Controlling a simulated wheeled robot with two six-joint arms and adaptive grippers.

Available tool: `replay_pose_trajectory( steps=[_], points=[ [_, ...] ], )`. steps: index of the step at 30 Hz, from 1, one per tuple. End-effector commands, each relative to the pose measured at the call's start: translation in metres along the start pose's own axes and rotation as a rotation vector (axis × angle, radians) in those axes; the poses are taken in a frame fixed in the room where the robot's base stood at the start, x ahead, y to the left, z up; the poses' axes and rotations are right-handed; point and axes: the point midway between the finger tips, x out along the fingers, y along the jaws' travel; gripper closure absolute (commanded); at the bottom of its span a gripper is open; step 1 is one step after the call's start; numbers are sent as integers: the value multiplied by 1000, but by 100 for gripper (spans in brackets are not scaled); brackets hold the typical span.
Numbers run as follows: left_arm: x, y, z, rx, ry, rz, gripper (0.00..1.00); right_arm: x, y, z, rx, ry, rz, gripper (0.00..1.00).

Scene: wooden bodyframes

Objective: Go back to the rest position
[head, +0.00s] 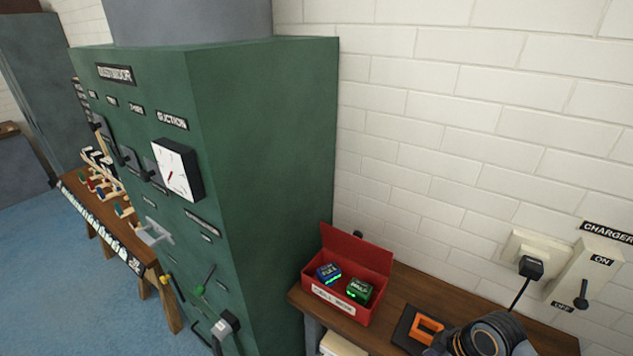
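Neither of my grippers can be made out in the head view. A dark rounded object with some orange (490,334) is cut off at the bottom edge on the right; I cannot tell what it is. A red open box (345,273) sits on a wooden bench, with a blue block (328,273) and a green-lit block (359,290) in it.
A tall green cabinet (262,150) with a dial (177,170) and levers fills the left middle. A wooden table (110,222) with several small items stands to its left. An orange-framed piece (427,328) lies on the bench (385,312). A charger switch (585,280) is on the wall.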

Motion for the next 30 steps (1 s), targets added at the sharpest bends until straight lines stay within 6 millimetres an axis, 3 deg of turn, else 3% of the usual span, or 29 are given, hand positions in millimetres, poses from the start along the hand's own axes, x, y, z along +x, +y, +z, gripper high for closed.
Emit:
replay_pose_trajectory(
  steps=[6, 10, 14, 20, 25, 30],
  points=[
    [-1, -1, -44, -2, 66, -1, 33, 9, -21, 0, 181, -5, 72, 46],
    [-2, -2, -58, -3, 85, -2, 33, 8, -32, 3, 327, -9, 135, 46],
    [-1, -2, -55, -3, 79, -2, 33, 4, -42, 10, 497, -13, 206, 46],
    [0, -1, -26, -1, 37, -1, 33, -12, -54, 29, 791, -24, 333, 46],
    [10, 0, -21, -1, 30, -1, 33, 44, -41, 46, 810, -49, 338, 46],
    [18, 1, -32, -2, 47, -1, 33, 106, -35, 67, 817, -69, 328, 46]
  ],
)
